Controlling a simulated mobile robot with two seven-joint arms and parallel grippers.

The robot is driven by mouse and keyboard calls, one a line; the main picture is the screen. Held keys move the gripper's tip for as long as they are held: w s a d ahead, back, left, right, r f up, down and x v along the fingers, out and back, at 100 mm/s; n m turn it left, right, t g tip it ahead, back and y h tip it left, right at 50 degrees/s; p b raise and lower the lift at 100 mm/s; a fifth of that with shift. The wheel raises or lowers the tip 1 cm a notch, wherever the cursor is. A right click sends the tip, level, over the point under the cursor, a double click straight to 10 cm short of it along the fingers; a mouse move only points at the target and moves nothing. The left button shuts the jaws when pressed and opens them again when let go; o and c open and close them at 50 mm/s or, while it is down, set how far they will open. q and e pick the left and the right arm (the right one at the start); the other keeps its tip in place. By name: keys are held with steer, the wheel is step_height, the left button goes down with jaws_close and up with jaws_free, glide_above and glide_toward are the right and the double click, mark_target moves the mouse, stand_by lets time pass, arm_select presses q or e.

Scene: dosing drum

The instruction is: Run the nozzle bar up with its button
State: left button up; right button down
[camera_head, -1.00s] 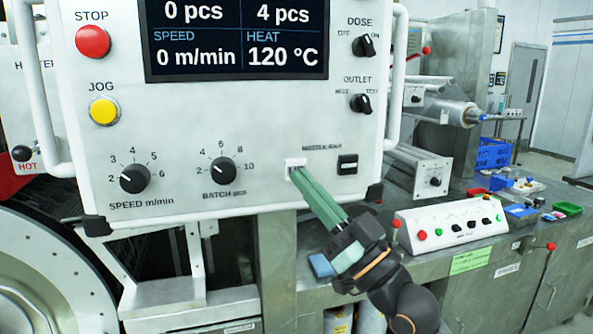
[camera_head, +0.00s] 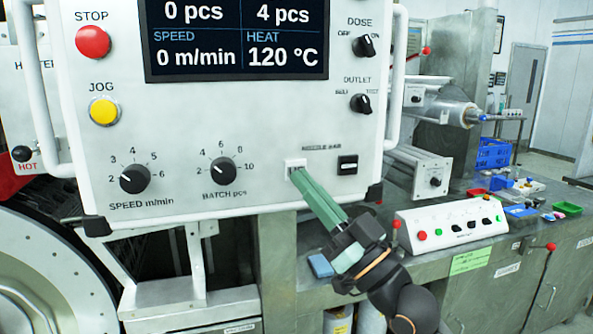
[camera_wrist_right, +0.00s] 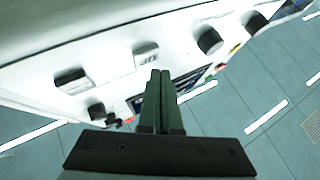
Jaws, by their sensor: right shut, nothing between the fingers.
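The white control panel (camera_head: 270,120) fills the upper left of the head view. Low on its right side, under a small label, are a white button (camera_head: 295,163) and a black button (camera_head: 347,165). My right gripper (camera_head: 296,176) is shut and empty. Its green fingers point up at the panel, with their tips at the lower edge of the white button. I cannot tell whether they touch it. In the right wrist view, the closed fingers (camera_wrist_right: 160,75) reach toward the panel face. The nozzle bar cannot be made out. My left gripper is not in view.
Two black dials, SPEED (camera_head: 134,178) and BATCH (camera_head: 222,170), sit left of the white button. The OUTLET switch (camera_head: 361,103) is above right. A small white control box (camera_head: 452,225) stands on the metal bench right of my gripper. A blue block (camera_head: 321,265) lies near my wrist.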

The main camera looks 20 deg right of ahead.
stand_by(0.7)
steer(key=shift+w, duration=0.45)
steer(key=shift+w, duration=0.45)
stand_by(0.5)
steer(key=shift+s, duration=0.85)
steer(key=shift+p, duration=0.3)
steer(key=s+p, duration=0.1)
steer(key=s, duration=0.4)
steer(key=shift+d, duration=0.1)
